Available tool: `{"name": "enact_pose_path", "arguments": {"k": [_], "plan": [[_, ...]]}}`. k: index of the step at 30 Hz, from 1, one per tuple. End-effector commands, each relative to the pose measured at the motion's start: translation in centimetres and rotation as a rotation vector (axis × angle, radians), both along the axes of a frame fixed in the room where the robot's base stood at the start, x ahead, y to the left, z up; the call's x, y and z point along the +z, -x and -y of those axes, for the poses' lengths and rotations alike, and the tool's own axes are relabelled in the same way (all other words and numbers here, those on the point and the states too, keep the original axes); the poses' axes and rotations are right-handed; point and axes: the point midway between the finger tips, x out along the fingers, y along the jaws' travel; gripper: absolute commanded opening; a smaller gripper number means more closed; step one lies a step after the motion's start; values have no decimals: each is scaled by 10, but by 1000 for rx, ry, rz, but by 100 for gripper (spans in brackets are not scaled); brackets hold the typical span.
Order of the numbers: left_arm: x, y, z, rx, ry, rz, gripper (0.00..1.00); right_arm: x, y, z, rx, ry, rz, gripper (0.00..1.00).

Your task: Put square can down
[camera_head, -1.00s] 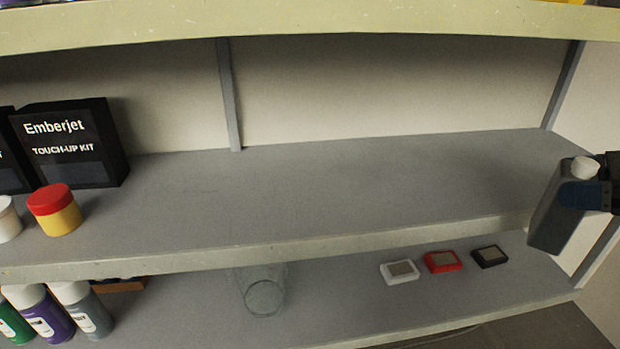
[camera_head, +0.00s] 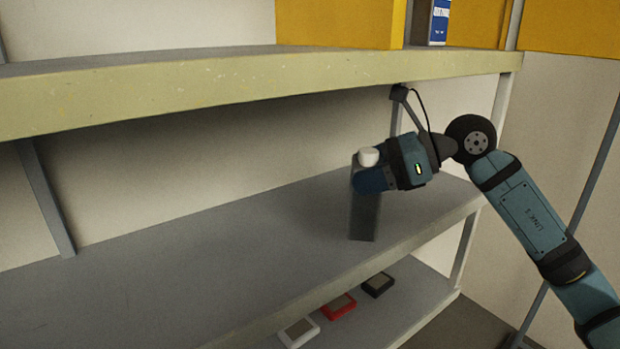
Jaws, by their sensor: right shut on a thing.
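The square can (camera_head: 364,215) is a grey, tall, narrow can with a white cap (camera_head: 368,157). My right gripper (camera_head: 372,181) is shut on its upper part, coming from the right. The can is nearly upright, over the right part of the middle shelf (camera_head: 240,235). Its bottom shows close to the shelf surface, but I cannot tell whether it touches. Part of the can is hidden behind the gripper. My left gripper is out of view.
The middle shelf is bare to the left of the can. The upper shelf (camera_head: 200,90) overhangs it, with yellow boxes (camera_head: 340,22) on top. On the lower shelf lie a white (camera_head: 299,332), a red (camera_head: 338,306) and a black small item (camera_head: 378,284). A post (camera_head: 45,198) stands behind.

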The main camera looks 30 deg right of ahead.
Motion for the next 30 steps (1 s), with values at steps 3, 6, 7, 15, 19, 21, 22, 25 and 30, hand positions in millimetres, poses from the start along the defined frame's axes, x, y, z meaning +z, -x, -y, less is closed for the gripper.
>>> {"name": "enact_pose_path", "arguments": {"k": [3,6,7,15,19,21,22,25,30], "plan": [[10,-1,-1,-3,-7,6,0,6,-19,-26,4,-5,6,36],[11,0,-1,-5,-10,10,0,5,-33,-45,3,-5,3,36],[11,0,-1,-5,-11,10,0,5,-37,-50,3,-3,4,36],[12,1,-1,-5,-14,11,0,-1,-53,-70,-1,0,0,36],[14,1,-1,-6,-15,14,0,-17,-53,-71,-2,-2,-3,36],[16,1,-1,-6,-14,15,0,-26,-53,-70,-1,-2,-2,36],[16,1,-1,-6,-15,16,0,-29,-53,-70,-2,-2,-1,36],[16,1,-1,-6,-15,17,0,-35,-53,-70,-1,-1,0,36],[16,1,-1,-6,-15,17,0,-35,-53,-70,-1,0,2,36]]}}
